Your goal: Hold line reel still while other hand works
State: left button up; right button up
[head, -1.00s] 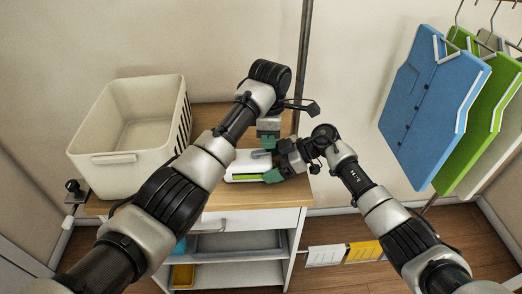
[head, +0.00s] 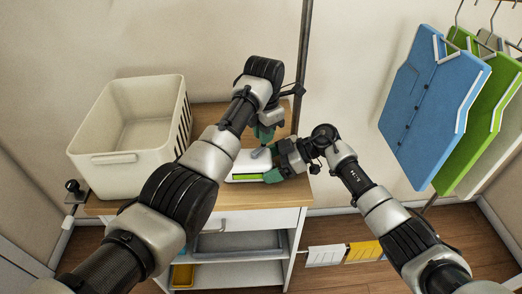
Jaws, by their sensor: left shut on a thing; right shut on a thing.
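A white device with a green strip, apparently the line reel (head: 245,168), lies on the wooden top of the cabinet. My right gripper (head: 272,164) is shut on its right side, with green fingertips against it. My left gripper (head: 262,142) is above and behind the reel, its fingers pointing down. It is shut on a small grey piece (head: 259,153) at the reel's top. The arms hide part of the reel, and I cannot tell how the grey piece joins it.
A cream basket (head: 127,140) stands to the left on the wooden top (head: 212,116). A dark vertical pole (head: 304,60) rises behind. Blue and green garments (head: 428,92) hang at the right. Below are a drawer (head: 255,219) and a grey tray (head: 238,243).

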pick_arm(q)
jog(key=shift+w+n, duration=0.1)
jog(key=shift+n, duration=0.3)
jog(key=n, duration=0.2)
jog(key=a+n, duration=0.1)
jog(key=shift+w+n, duration=0.3)
jog(key=shift+n, duration=0.1)
jog(key=o, duration=0.5)
jog(key=shift+o, duration=0.2)
jog(key=shift+r, duration=0.1)
notch_tip(320, 180, up, 5)
jog(key=shift+s+d, duration=0.1)
jog(key=shift+c, duration=0.4)
